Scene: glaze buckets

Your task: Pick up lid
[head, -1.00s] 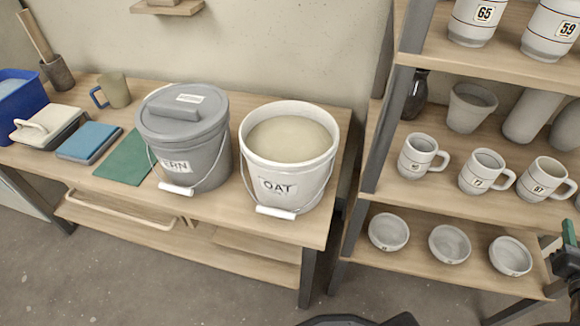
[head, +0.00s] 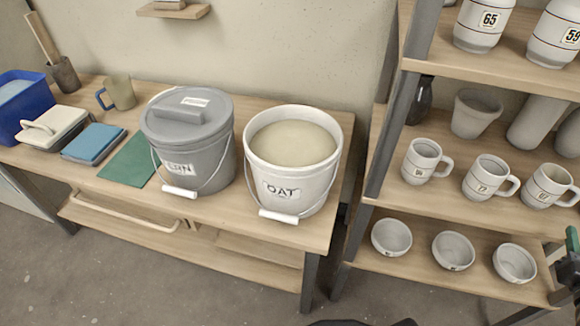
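A grey lid (head: 187,112) with a raised block handle and a small white label lies on the grey bucket (head: 200,165), covering its top. The bucket's label is partly hidden and ends in "RN". Beside it on the right stands a white bucket (head: 291,175) labelled OAT, without a lid and full of pale glaze (head: 291,146). What looks like part of my gripper (head: 573,248), dark with a green piece, shows at the right picture edge, far from the lid. Most of it is out of frame, so its opening cannot be seen.
The wooden table (head: 235,203) also holds a green mat (head: 128,162), a blue sponge-like block (head: 93,142), a lidded box (head: 54,130), a mug (head: 121,93) and a blue bin (head: 18,100). A shelf rack (head: 385,135) with mugs and bowls stands close on the right.

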